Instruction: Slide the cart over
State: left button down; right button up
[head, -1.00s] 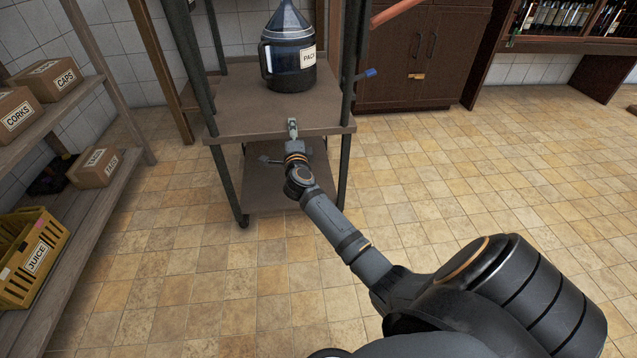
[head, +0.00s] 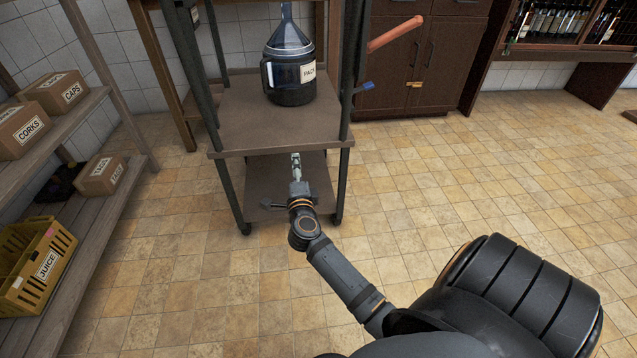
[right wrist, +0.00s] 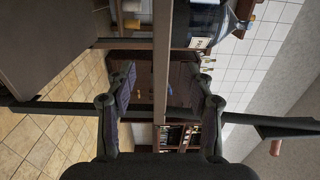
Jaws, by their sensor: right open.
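The cart (head: 240,138) is a brown two-shelf trolley with dark metal posts. A dark blue demijohn (head: 285,80) with a paper label and a funnel stands on its upper shelf. My right gripper (head: 296,157) is in front of the cart, just below the upper shelf's front edge in the picture. In the right wrist view my right gripper (right wrist: 162,82) is open, its fingers apart and nothing clamped. The cart's shelf edge (right wrist: 162,50) runs through the gap between them; contact cannot be told. My left gripper is out of view.
A wooden rack on the left holds boxes marked CORKS (head: 22,130) and CAPS (head: 60,90), and a yellow JUICE crate (head: 35,262). A dark cabinet (head: 420,60) stands behind to the right. The tiled floor (head: 480,185) right of the cart is clear.

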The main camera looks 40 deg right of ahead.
jog(key=shift+s+a, duration=0.3)
jog(key=shift+s, duration=0.25)
